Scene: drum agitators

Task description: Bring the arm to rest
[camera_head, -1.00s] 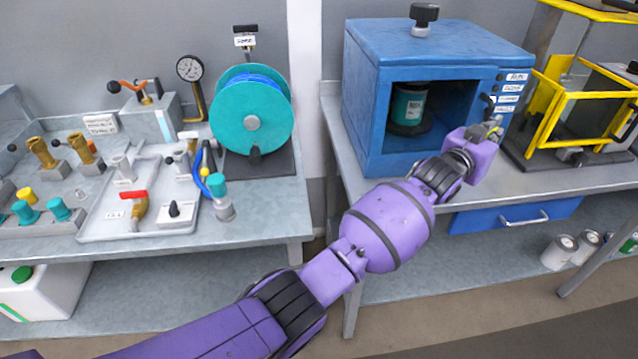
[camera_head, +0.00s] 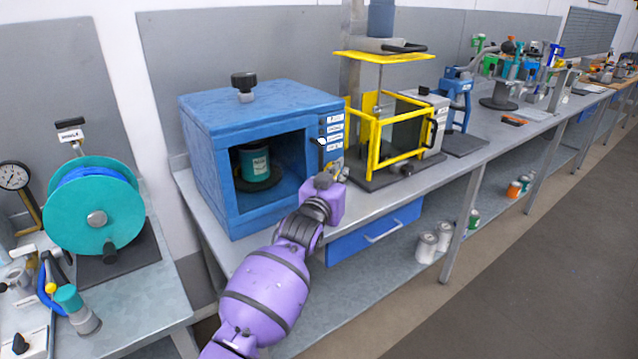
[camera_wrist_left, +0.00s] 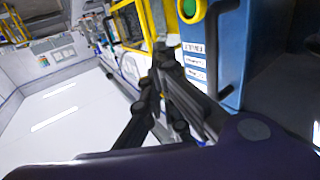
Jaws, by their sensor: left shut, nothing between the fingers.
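My left arm (camera_head: 268,290) is purple and reaches up from the bottom of the head view. Its gripper (camera_head: 338,174) is at the lower front corner of the blue agitator box (camera_head: 205,150), by the panel of white labels. The gripper is mostly hidden behind the wrist. In the left wrist view the dark fingers (camera_wrist_left: 163,58) are together with nothing between them. The box's labelled panel (camera_wrist_left: 196,66) and a green round button (camera_wrist_left: 190,8) are just beyond them. A teal can (camera_head: 254,162) stands inside the open-fronted box. My right gripper is not in view.
A yellow-framed machine (camera_head: 372,150) stands right of the box. A teal reel (camera_head: 95,205) is on the left bench. A blue drawer (camera_head: 375,232) is under the bench edge, with grey cans (camera_head: 427,247) on the lower shelf. The floor (camera_head: 540,260) at right is clear.

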